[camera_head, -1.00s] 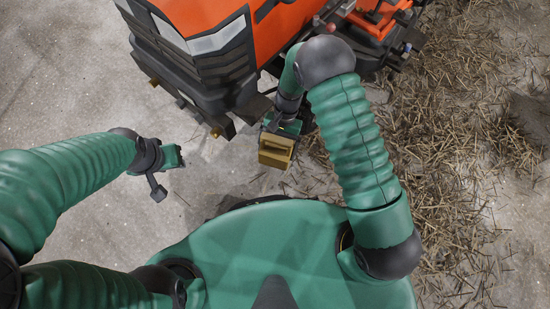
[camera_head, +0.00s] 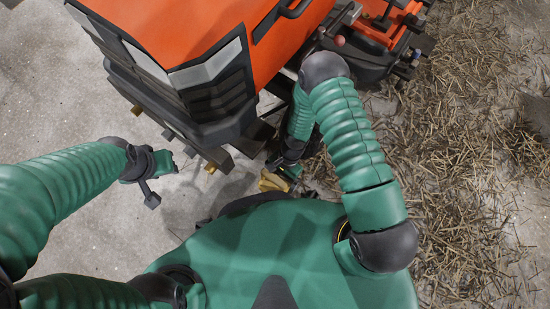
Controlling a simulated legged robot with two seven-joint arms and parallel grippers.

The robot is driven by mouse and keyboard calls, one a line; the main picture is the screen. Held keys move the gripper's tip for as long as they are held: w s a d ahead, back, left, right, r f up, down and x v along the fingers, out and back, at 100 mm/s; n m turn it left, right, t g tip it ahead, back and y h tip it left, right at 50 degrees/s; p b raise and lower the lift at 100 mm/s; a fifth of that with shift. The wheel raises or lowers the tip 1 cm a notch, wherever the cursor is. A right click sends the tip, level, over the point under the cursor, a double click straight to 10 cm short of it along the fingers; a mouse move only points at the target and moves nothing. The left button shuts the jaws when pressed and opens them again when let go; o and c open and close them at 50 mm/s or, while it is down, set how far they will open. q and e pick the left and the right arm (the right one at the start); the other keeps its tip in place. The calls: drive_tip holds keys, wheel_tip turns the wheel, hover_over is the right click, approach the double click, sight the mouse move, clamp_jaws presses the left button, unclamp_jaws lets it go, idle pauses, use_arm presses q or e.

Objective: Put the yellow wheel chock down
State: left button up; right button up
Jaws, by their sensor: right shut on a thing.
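The yellow wheel chock (camera_head: 272,181) shows only in part, just beyond the front edge of my green body. My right gripper (camera_head: 286,172) is shut on it. The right forearm and wrist hide much of the fingers, and I cannot tell whether the chock touches the ground. My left gripper (camera_head: 167,163) hangs over bare concrete at the left, apart from the chock. Its fingers are too small and dark to tell open from shut.
An orange tractor (camera_head: 215,60) with a dark grille stands close ahead, its front lower parts near my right wrist. Loose straw (camera_head: 450,170) covers the ground at the right. Bare concrete (camera_head: 60,100) lies open at the left.

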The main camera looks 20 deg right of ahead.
wheel_tip(320, 180, down, 10)
drive_tip(key=b, duration=0.7)
drive_tip(key=shift+f, duration=0.1)
drive_tip(key=shift+r, duration=0.2)
drive_tip(key=shift+f, duration=0.1)
drive_tip(key=o, duration=1.7)
drive_tip(key=shift+o, duration=0.2)
drive_tip(key=p+v, duration=0.5)
drive_tip(key=v, duration=0.2)
drive_tip(key=shift+d+r+p, duration=0.15)
drive_tip(key=shift+r+p, duration=0.15)
drive_tip(key=shift+r, duration=0.1)
drive_tip(key=shift+f, duration=0.1)
